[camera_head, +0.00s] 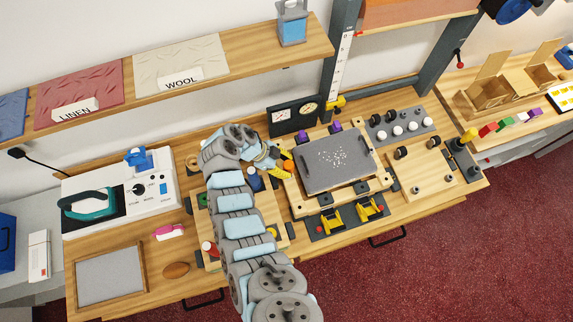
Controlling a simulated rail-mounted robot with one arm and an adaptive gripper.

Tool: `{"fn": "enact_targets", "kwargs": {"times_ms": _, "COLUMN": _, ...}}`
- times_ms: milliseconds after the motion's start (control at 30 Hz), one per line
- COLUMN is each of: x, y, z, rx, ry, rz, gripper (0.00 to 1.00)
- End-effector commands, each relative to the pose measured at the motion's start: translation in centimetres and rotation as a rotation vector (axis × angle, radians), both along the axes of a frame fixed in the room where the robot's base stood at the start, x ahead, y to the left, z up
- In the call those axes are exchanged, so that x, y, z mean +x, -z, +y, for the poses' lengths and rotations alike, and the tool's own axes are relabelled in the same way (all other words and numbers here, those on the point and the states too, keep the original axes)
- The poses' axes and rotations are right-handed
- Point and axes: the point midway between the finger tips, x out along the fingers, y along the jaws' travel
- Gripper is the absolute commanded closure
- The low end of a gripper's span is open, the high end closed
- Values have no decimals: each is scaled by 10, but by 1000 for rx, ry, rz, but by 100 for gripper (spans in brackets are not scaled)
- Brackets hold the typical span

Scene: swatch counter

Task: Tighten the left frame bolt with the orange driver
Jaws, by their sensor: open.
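My gripper (284,166) is open at the left edge of the dark speckled plate (338,160) on the wooden bench. Yellow-orange parts show at its tips, and I cannot tell whether an orange driver is among them. No orange driver stands out clearly elsewhere. Two dark uprights rise behind the bench, the left upright (341,60) with a white scale and a yellow clamp (336,103). A small red-ended part (361,34) shows by the left upright. I cannot tell which part is the left frame bolt. My arm hides part of the bench's middle left.
A white machine (150,190) stands at the back left, a framed grey panel (110,276) at the front left. A gauge box (293,117) is behind the plate. Yellow clamps (331,220) lie in front. A wooden block with pegs (420,172) is at right. The shelf (240,65) overhangs the back.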

Motion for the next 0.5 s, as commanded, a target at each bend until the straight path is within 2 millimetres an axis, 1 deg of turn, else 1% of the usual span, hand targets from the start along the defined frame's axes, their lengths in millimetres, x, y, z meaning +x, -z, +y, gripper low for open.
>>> {"fn": "enact_targets", "kwargs": {"times_ms": 133, "x": -3, "y": 0, "z": -1, "rx": -3, "ry": -70, "rz": 1, "gripper": 56}}
{"fn": "enact_targets", "kwargs": {"times_ms": 500, "x": -3, "y": -1, "z": 0, "rx": -1, "ry": -287, "rz": -3, "gripper": 56}}
